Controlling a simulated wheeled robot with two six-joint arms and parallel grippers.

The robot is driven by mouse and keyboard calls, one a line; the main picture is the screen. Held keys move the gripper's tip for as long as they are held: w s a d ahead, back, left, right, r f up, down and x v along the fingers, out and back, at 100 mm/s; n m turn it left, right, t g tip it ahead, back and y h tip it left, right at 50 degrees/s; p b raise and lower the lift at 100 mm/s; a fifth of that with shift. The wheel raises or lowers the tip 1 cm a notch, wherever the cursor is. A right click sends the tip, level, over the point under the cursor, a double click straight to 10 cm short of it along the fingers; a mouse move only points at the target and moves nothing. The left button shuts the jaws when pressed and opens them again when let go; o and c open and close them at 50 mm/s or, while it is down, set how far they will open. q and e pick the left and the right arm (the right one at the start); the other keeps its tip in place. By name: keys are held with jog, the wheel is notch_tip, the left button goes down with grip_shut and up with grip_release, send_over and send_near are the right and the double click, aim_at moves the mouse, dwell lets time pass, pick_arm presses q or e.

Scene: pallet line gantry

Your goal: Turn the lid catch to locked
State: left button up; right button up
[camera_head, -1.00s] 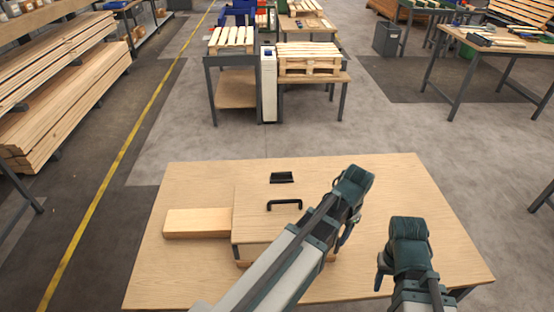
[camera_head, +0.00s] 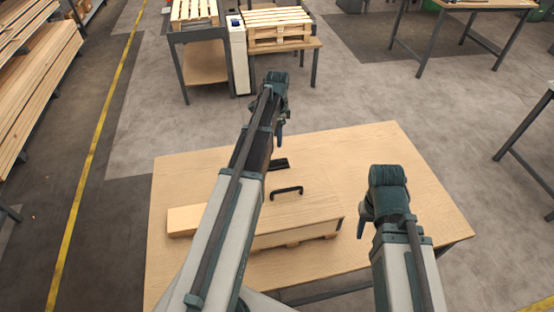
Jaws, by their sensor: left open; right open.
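A wooden box with a flat lid (camera_head: 308,208) sits on the wooden table. A black handle (camera_head: 287,190) stands on the lid. A small black piece (camera_head: 281,163), which looks like the lid catch, lies behind the handle. My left arm hides part of it, and I cannot tell which way it is turned. My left gripper (camera_head: 280,137) is above the table's far side, just beyond the black piece in the picture, open and apart from it. My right gripper (camera_head: 361,232) is open and empty, right of the box.
The table top (camera_head: 415,185) is clear at the right. A workbench with pallets (camera_head: 280,42) stands farther back across open floor.

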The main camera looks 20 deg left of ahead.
aim_at(278, 160)
pick_arm(q)
notch_tip(278, 160, down, 13)
jog(key=b, duration=1.2)
grip_shut()
